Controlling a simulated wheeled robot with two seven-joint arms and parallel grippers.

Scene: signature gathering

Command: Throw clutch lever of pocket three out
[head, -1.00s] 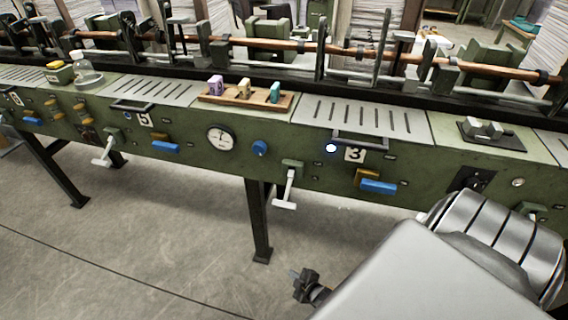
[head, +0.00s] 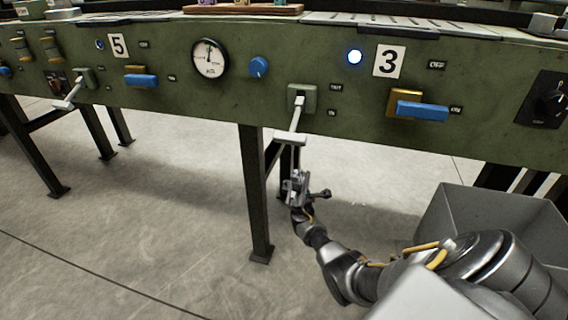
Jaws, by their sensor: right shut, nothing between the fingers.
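The clutch lever (head: 296,122) of pocket three is a pale T-shaped handle on a green mount, left of the number 3 plate (head: 389,61). It hangs down and outward from the green front panel, with its crossbar at the lower end. Labels stand beside its mount, one higher and one lower. My right gripper (head: 297,178) is below the crossbar, shut and empty, and pointing up. From this view I cannot tell whether it touches the crossbar. My left gripper is not in view.
A blue lamp (head: 354,57) is lit beside the number 3. A blue handle (head: 422,110) sticks out to the right, and a blue knob (head: 258,67) and gauge (head: 209,59) sit to the left. A black table leg (head: 255,190) stands left of my gripper.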

